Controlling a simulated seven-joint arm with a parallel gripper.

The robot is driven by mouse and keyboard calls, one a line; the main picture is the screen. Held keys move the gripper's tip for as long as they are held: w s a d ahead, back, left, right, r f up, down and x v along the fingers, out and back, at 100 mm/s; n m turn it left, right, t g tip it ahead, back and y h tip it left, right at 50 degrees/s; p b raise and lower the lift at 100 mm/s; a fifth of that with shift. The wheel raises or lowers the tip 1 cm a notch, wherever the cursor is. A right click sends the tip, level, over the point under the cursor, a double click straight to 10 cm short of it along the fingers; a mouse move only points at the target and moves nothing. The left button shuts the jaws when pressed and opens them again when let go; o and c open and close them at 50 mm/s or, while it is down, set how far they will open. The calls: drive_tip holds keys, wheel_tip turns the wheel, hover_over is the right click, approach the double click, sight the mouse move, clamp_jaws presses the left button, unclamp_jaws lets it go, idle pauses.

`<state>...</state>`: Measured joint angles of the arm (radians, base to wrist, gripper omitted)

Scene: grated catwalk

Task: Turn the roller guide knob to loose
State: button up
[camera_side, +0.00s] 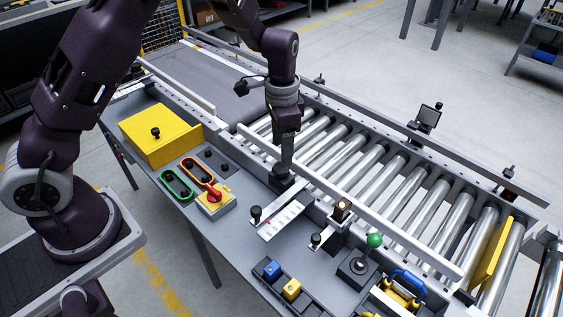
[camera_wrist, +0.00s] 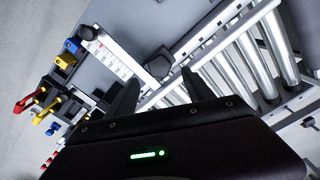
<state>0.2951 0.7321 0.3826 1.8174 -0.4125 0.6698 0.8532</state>
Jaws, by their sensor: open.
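My gripper (camera_wrist: 162,77) is open, with one finger on either side of the knob's near edge; contact is not clear. In the side view my gripper (camera_side: 283,178) points down beside the guide rail (camera_side: 335,195), just beyond the scale strip (camera_side: 281,221). The knob under it is mostly hidden there. Any loose or tight marking on the knob is too small to read.
A smaller black knob (camera_side: 255,212) stands left of the scale. A green-ball joystick (camera_side: 375,241), a tray with blue and yellow blocks (camera_side: 291,289), and a red switch (camera_side: 211,190) are nearby. Metal rollers (camera_side: 395,180) lie behind the rail. A yellow box (camera_side: 155,140) sits far left.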

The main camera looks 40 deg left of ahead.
sight(281, 167)
wheel_tip(281, 167, down, 6)
drive_tip(key=shift+r, duration=0.1)
clamp_jaws()
